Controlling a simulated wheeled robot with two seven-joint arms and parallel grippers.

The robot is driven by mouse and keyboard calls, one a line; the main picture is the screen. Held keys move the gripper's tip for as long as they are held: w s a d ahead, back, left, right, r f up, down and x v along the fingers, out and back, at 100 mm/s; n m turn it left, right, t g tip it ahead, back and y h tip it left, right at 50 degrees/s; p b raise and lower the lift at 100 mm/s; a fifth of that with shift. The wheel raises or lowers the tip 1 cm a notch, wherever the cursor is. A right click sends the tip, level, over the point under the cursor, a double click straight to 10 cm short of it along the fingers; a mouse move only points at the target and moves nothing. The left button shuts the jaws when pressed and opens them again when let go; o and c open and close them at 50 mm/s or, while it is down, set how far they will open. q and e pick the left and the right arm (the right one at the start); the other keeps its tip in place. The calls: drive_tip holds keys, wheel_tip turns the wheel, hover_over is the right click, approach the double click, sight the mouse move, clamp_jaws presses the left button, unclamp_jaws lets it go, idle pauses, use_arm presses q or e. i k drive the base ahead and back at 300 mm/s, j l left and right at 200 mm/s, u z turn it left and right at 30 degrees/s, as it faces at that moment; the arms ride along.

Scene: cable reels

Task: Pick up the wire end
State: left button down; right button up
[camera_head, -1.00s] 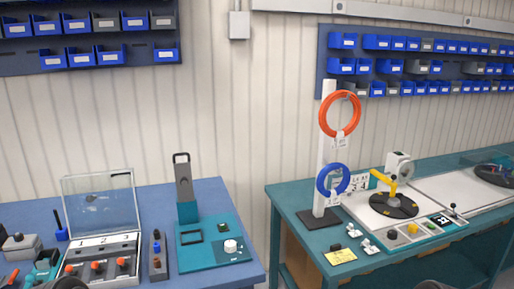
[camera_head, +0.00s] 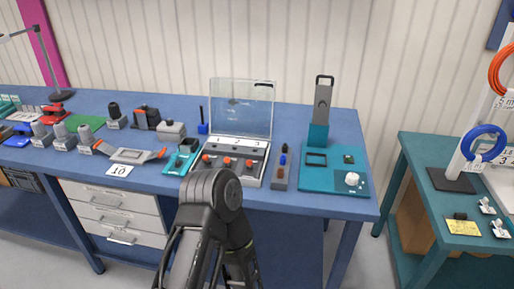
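An orange cable coil (camera_head: 499,70) hangs on a white upright stand at the right edge, cut off by the frame. A blue cable coil (camera_head: 468,148) hangs below it on the same stand, with a white tag beside it. I cannot make out a loose wire end on either coil. One of my dark arms rises from the bottom centre in front of the blue table, far left of the coils. Only its links and a rounded joint show. Neither gripper is in view.
The blue table (camera_head: 345,128) holds a clear-lidded box (camera_head: 241,108), a teal fixture (camera_head: 338,180) and several tools. The teal table (camera_head: 412,160) carries the coil stand, a yellow card (camera_head: 462,228) and small clips. A floor gap separates the tables.

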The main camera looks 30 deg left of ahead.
sight(284, 147)
drive_tip(key=i+l, duration=0.1)
drive_tip(key=l, duration=0.6)
drive_tip(key=i+l, duration=0.15)
drive_tip(key=l, duration=0.15)
drive_tip(key=u, duration=1.6)
drive_tip(key=i+j, duration=0.25)
drive_tip(key=i+j+z, duration=0.15)
drive_tip(key=j, duration=0.3)
drive_tip(key=i+j, duration=0.25)
drive_tip(key=i+j+z, duration=0.15)
drive_tip(key=j, duration=0.3)
drive_tip(key=i+j, duration=0.25)
drive_tip(key=j, duration=0.15)
drive_tip(key=i+z, duration=0.05)
